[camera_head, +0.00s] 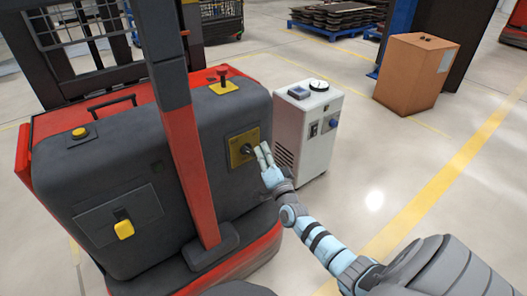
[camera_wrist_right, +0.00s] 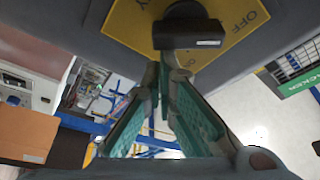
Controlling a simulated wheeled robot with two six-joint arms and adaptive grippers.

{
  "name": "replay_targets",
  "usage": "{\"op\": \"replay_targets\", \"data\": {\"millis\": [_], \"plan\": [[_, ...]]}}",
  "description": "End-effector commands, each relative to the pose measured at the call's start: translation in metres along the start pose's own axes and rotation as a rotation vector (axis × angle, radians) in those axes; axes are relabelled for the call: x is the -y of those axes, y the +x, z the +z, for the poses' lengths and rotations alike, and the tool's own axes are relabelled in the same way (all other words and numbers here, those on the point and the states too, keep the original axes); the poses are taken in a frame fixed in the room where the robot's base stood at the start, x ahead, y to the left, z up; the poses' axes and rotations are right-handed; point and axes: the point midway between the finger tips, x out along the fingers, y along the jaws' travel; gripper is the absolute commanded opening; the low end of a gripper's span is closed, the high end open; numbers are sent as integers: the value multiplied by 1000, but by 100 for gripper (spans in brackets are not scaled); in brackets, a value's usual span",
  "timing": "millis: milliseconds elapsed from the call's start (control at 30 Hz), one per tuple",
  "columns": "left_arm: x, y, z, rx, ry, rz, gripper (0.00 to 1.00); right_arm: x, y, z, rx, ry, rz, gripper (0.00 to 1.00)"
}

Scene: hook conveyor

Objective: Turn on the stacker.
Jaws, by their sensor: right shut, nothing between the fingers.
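The stacker (camera_head: 105,175) is a grey and red machine at the left of the head view. On its side is a yellow switch plate (camera_head: 234,155) with a black rotary switch (camera_head: 246,149). In the right wrist view the plate (camera_wrist_right: 130,22) carries the word OFF at its right, and the dark switch handle (camera_wrist_right: 188,34) lies crosswise. My right gripper (camera_head: 262,149) is shut and empty, its fingertips (camera_wrist_right: 163,60) right by the switch handle. I cannot tell whether they touch it. My left gripper is not in view.
A red mushroom button (camera_head: 223,73) and a yellow button (camera_head: 79,132) sit on the stacker. A white cabinet (camera_head: 305,127) stands just behind the right gripper. A brown box (camera_head: 415,75) stands farther back. The floor at the right is clear.

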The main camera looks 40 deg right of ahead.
Motion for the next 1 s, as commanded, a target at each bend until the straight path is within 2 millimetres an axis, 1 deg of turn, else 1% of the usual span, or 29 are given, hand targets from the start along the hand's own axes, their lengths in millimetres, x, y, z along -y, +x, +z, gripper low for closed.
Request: {"op": "replay_targets", "data": {"millis": [667, 867, 1000], "plan": [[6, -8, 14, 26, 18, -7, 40, -3, -1, 2, 0, 111, 40, 0], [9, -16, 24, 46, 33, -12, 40, -4, -1, 4, 1, 195, 69, 0], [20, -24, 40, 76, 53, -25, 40, -5, -2, 6, 1, 291, 103, 0]]}}
